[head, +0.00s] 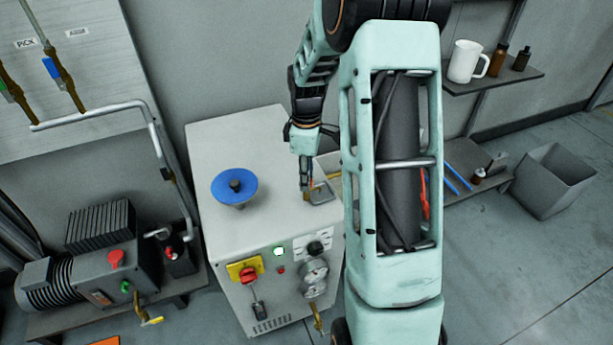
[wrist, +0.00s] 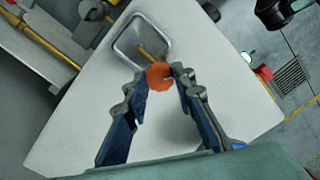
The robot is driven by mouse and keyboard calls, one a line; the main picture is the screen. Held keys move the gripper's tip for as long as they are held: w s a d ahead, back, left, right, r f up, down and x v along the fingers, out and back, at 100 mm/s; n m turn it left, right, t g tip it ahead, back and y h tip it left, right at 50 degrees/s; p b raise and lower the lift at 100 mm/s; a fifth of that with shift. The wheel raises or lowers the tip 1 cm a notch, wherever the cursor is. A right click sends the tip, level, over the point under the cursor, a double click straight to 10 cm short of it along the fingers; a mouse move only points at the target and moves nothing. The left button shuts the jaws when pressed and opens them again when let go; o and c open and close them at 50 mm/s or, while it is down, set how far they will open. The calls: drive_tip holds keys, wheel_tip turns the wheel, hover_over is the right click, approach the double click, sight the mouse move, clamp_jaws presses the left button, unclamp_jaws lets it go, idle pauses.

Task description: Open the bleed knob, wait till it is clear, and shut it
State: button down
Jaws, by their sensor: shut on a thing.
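The bleed knob (wrist: 159,76) is a small orange round knob on a thin brass stem or spout (wrist: 148,53), seen in the wrist view. My gripper (wrist: 161,78) has its two fingertips on either side of the knob and is shut on it. A square metal-rimmed tray (wrist: 116,50) lies just beyond the knob, with the brass part reaching over it. I cannot tell whether liquid runs or how clear it is. In the head view my gripper (head: 306,188) points down at the white cabinet's top, beside the tray (head: 321,196); its fingers mostly hide the knob there.
A pump (head: 100,262) stands left. My arm hides the cabinet's right side.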

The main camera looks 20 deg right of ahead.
drive_tip(key=m, duration=0.4)
drive_tip(key=m+p, duration=0.1)
drive_tip(key=m, duration=0.2)
drive_tip(key=shift+m, duration=0.4)
drive_tip(key=m, duration=0.4)
drive_tip(key=shift+m, duration=0.3)
drive_tip(key=m+p, duration=0.1)
drive_tip(key=m, duration=0.2)
drive_tip(key=shift+r+m, duration=0.1)
drive_tip(key=shift+m, duration=0.2)
drive_tip(key=m+p, duration=0.1)
drive_tip(key=m, duration=0.2)
drive_tip(key=shift+m, duration=0.3)
drive_tip(key=m+p, duration=0.1)
drive_tip(key=m, duration=0.2)
drive_tip(key=shift+m, duration=0.4)
drive_tip(key=m+p, duration=0.2)
drive_tip(key=m, duration=0.4)
drive_tip(key=shift+p, duration=0.35)
